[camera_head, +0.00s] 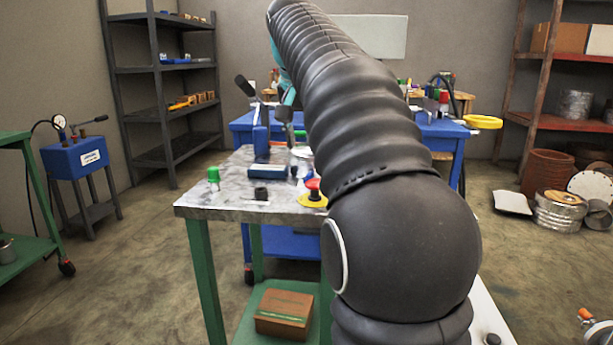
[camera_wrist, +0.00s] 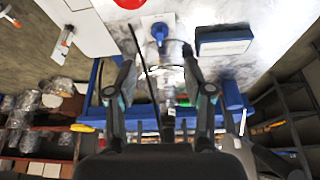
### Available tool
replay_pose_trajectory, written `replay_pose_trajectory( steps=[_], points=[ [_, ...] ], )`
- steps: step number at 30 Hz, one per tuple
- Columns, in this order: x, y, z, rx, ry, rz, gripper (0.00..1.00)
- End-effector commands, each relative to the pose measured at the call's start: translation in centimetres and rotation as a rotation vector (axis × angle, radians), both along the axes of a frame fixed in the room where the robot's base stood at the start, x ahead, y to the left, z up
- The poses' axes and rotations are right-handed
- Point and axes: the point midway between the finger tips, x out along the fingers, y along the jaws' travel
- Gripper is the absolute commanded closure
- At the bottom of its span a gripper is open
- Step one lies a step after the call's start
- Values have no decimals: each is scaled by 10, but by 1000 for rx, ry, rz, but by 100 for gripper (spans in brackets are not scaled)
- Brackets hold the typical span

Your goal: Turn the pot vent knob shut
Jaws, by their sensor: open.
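I cannot make out the pot vent knob for certain in either view. In the wrist view a clear, shiny vessel (camera_wrist: 170,84) shows between and beyond the fingers of my gripper (camera_wrist: 159,42); it may be the pot. My gripper is open, its two dark fingers apart with nothing held between them. A small blue fitting (camera_wrist: 159,33) stands on the bench top near the fingertips. In the head view my black arm crosses the bench and hides much of its right side.
The grey-topped bench (camera_head: 225,195) carries a green-topped item (camera_head: 213,175), a blue box (camera_head: 263,172) and a red button (camera_head: 313,184) on a yellow base. A blue table (camera_head: 437,132) stands behind. A blue gauge unit (camera_head: 75,165) stands left, with open floor between.

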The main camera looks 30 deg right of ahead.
Motion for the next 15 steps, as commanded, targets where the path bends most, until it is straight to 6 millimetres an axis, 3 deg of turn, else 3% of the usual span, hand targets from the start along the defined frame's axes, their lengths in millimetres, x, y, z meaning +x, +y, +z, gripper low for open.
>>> replay_pose_trajectory(
  steps=[6,15],
  points=[
    [11,-10,-42,1,2,0,48],
    [23,-21,-77,0,0,-1,48]
  ],
)
